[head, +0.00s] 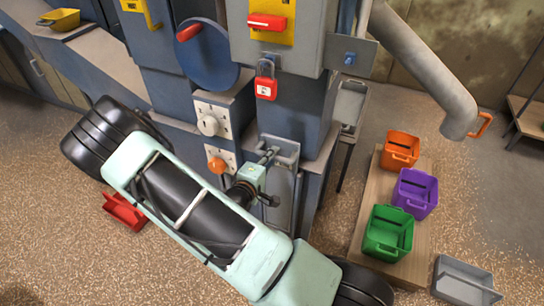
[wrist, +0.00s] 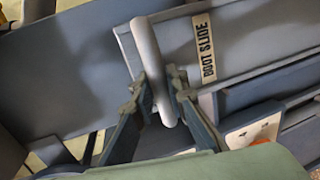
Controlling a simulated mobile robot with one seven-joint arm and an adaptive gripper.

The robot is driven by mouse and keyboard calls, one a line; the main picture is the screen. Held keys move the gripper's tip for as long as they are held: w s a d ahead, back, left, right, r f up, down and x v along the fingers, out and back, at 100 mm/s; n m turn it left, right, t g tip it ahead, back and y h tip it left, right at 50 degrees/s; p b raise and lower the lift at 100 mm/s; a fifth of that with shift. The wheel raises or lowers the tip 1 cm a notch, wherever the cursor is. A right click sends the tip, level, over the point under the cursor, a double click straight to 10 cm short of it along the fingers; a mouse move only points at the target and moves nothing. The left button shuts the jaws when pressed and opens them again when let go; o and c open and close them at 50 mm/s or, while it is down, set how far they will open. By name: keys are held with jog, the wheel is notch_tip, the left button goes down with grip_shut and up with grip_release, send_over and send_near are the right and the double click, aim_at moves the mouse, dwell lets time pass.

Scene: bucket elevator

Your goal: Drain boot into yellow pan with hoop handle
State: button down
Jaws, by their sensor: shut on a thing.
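The boot slide (wrist: 262,42) is a grey plate labelled "BOOT SLIDE", tilted in the wrist view. Its grey bar handle (wrist: 147,48) runs between my fingers. My gripper (wrist: 160,90) is shut on this handle. In the head view, my gripper (head: 268,160) is at the slide on the lower front of the blue machine, and my arm covers part of that area. A yellow pan (head: 60,20) sits on a blue-grey ledge at the far upper left, well away from my gripper. Whether its handle is a hoop is too small to tell.
A red pan (head: 124,211) lies on the speckled floor behind my arm. Orange (head: 401,149), purple (head: 415,193) and green (head: 388,233) bins stand on a board at right, with a grey bin (head: 465,282) nearby. A red padlock (head: 266,86) hangs above the slide.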

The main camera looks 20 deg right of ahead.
jog(key=c, duration=1.9)
grip_release()
jog(key=v, duration=1.2)
